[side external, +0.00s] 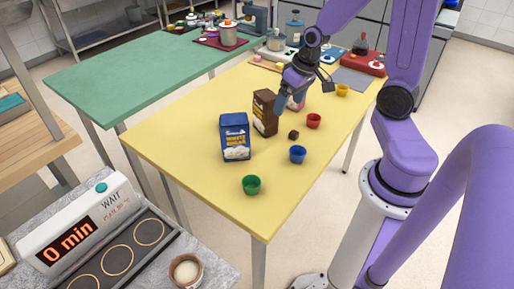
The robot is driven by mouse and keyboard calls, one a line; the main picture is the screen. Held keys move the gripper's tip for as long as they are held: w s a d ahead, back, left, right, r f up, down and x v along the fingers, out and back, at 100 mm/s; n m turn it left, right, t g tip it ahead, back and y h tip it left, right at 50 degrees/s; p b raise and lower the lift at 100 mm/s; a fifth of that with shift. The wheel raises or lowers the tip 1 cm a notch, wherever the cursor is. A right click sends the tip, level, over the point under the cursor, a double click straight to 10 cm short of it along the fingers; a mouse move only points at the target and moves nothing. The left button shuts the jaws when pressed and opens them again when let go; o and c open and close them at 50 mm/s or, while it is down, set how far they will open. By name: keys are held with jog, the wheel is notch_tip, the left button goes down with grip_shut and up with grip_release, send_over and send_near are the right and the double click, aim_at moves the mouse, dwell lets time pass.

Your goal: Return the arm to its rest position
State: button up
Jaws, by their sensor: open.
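My gripper (281,103) is at the end of my purple arm, above the yellow table (180,135), pointing down. It is open, and I see nothing held in it. It appears in front of or just beside a brown carton (264,113); I cannot tell how far apart they are. A blue bag-like box (235,137) stands upright left of the carton. A pink item (296,104) is partly hidden behind my gripper.
A green table (130,75) adjoins at the back left. A timer box (75,225) reads "0 min" at the front left. The yellow table's left part is clear.

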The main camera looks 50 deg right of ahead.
jog(key=s+a+r+n+g, duration=0.1)
jog(key=s+a+r+n, duration=0.2)
jog(key=s+a+n, duration=0.3)
jog(key=s+a+r+n+g, duration=0.1)
jog(key=s+a+r+n, duration=0.2)
jog(key=s+a+n, duration=0.4)
jog(key=s+a, duration=0.1)
jog(key=s, duration=0.3)
jog(key=shift+s+a+n+g, duration=0.15)
jog(key=shift+a+n+g, duration=0.15)
jog(key=shift+a+g, duration=0.1)
